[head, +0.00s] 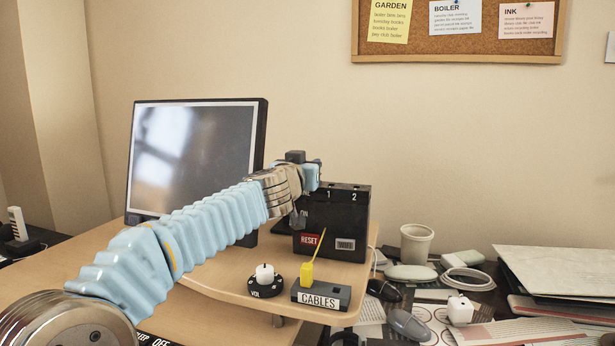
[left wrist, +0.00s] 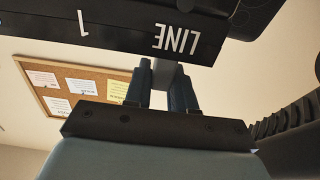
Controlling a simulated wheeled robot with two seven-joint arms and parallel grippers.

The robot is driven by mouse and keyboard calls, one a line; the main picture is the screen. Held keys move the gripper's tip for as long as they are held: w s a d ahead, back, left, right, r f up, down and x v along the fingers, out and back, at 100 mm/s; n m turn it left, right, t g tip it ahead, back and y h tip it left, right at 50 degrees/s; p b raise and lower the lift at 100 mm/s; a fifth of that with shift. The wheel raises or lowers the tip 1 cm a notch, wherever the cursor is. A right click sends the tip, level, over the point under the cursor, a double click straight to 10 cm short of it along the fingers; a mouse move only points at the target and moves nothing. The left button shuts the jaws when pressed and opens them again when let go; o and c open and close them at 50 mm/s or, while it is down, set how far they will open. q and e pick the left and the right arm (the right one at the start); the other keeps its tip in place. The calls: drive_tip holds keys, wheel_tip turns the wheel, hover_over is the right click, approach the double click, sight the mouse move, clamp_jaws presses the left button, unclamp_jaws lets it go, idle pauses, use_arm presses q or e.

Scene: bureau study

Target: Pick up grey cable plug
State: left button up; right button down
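A grey block, which looks like the grey cable plug (left wrist: 163,75), shows in the left wrist view at the black box's edge by the "LINE" and "1" lettering. My left gripper (left wrist: 163,88) has its two blue-grey fingers a small gap apart, with the plug at their tips. I cannot tell whether they press on it. In the head view my left gripper (head: 306,170) is at the top left of the black box (head: 345,215); the plug is not clear there. My right gripper is not in view.
A monitor (head: 190,155) stands left of the box, behind my arm. On the desk in front are a round VOL knob (head: 265,284) and a dark CABLES holder (head: 330,294) with a yellow piece (head: 308,268). A cup (head: 416,243), mice and papers clutter the right.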

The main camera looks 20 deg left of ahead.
use_arm(q)
clamp_jaws()
drive_tip(key=shift+r, duration=0.1)
